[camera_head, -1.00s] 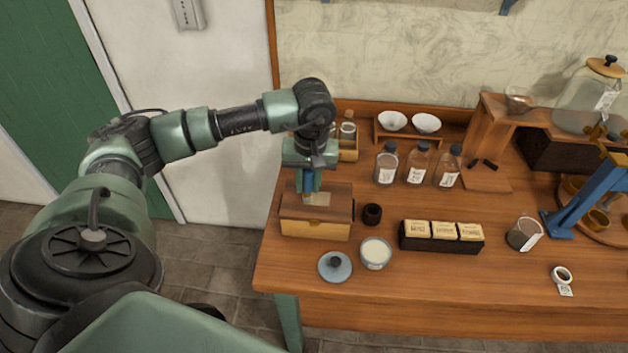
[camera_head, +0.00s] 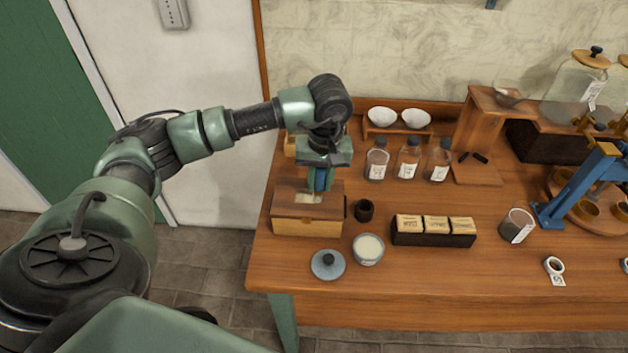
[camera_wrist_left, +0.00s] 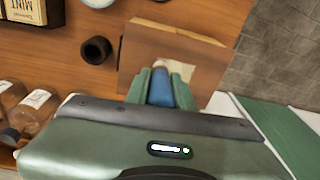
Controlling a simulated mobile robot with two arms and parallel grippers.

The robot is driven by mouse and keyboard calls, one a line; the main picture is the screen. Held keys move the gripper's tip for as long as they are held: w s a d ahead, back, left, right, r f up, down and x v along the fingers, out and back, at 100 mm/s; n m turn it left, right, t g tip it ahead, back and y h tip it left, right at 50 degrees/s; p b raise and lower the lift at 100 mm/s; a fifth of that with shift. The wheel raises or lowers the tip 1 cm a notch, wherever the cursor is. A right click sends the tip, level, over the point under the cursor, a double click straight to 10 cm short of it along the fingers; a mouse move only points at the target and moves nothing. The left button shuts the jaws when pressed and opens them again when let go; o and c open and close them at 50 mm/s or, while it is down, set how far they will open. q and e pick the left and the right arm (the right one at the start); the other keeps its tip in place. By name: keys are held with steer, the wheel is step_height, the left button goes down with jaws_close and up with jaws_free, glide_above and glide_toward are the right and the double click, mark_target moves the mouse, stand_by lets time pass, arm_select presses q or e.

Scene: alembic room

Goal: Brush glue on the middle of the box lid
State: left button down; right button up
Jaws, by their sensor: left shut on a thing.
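A wooden box (camera_head: 306,226) stands at the table's left end with its brown lid (camera_head: 285,196) on top. A pale patch (camera_head: 308,197) lies in the middle of the lid; I cannot tell if it is wet glue. My left gripper (camera_head: 321,184) is above the lid, shut on a brush with a blue handle (camera_wrist_left: 161,90). The patch (camera_wrist_left: 182,70) shows beside the handle in the left wrist view. An open jar with white contents (camera_head: 368,249) stands in front of the box. My right gripper is out of view.
A blue-grey jar lid (camera_head: 327,264) lies left of the jar. A small dark cup (camera_head: 364,210) stands right of the box, near a black holder of cream packets (camera_head: 433,239). Several bottles (camera_head: 408,160) and two white bowls (camera_head: 398,118) stand behind. The front right tabletop is mostly free.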

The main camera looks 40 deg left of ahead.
arm_select(q)
steer(key=shift+s+a+b, duration=0.2)
steer(key=shift+s+a, duration=0.25)
steer(key=shift+a, duration=0.25)
steer(key=shift+s+a+b, duration=0.25)
steer(key=shift+s+a, duration=0.15)
steer(key=shift+a, duration=0.25)
steer(key=shift+s+a+b, duration=0.2)
steer(key=shift+s+a, duration=0.25)
steer(key=shift+a, duration=0.25)
steer(key=shift+w+a, duration=0.1)
steer(key=shift+w, duration=0.05)
steer(key=shift+w+a, duration=0.35)
steer(key=shift+w, duration=0.25)
steer(key=shift+r, duration=0.15)
steer(key=shift+r+p, duration=1.45)
steer(key=shift+r, duration=1.45)
